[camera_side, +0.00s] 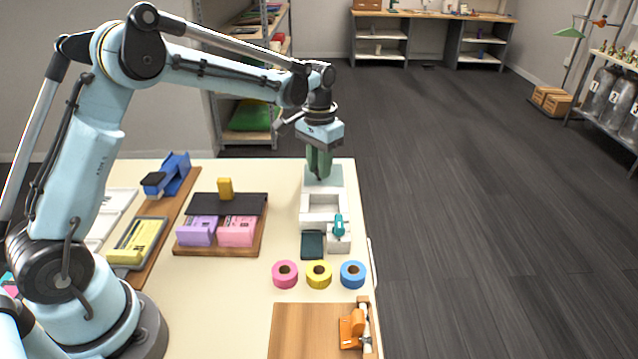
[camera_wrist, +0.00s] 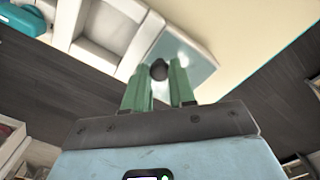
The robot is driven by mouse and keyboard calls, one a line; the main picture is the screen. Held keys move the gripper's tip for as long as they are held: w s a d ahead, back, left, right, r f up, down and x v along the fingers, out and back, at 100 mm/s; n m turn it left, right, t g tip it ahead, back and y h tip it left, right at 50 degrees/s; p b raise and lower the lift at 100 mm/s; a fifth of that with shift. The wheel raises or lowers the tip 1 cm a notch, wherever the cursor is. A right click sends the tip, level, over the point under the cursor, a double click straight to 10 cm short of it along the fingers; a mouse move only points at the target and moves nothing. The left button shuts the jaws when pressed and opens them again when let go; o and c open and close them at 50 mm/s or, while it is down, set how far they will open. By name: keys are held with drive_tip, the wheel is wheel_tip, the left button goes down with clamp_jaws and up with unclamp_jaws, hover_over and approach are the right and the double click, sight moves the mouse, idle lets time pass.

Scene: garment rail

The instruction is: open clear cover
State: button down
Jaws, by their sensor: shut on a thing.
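The clear cover (camera_side: 336,177) is a pale, see-through panel at the far end of a white box (camera_side: 304,222). The box's open white compartment shows in front of it. In the wrist view the cover (camera_wrist: 188,62) lies beside the compartment of the white box (camera_wrist: 108,25) and carries a dark round knob (camera_wrist: 158,69). My gripper (camera_side: 319,176) points down at the cover. In the wrist view the green fingers of my gripper (camera_wrist: 159,82) are on either side of the knob and shut on it. The fingers hide part of the cover.
A teal handle (camera_side: 339,226) stands on the box's near end, beside a dark teal block (camera_side: 312,245). Pink (camera_side: 285,275), yellow (camera_side: 319,274) and blue (camera_side: 353,275) rolls sit in front. A wooden holder with card packs (camera_side: 220,230) is left. The table's right edge is close.

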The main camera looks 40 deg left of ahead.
drive_tip(key=c, duration=0.9)
unclamp_jaws()
drive_tip(key=shift+c, duration=0.2)
wheel_tip(320, 180, up, 12)
drive_tip(key=shift+r, duration=0.1)
drive_tip(key=s+d+r+t, duration=0.2)
drive_tip(key=s+d+t, duration=0.15)
drive_tip(key=s, duration=0.75)
drive_tip(key=s+d+f+t, duration=0.1)
drive_tip(key=s+f+t, duration=0.2)
drive_tip(key=s+f, duration=0.3)
drive_tip(key=s, duration=0.2)
drive_tip(key=shift+s+d+f+t, duration=0.15)
drive_tip(key=shift+s+f+t, duration=0.2)
drive_tip(key=shift+s+f, duration=0.05)
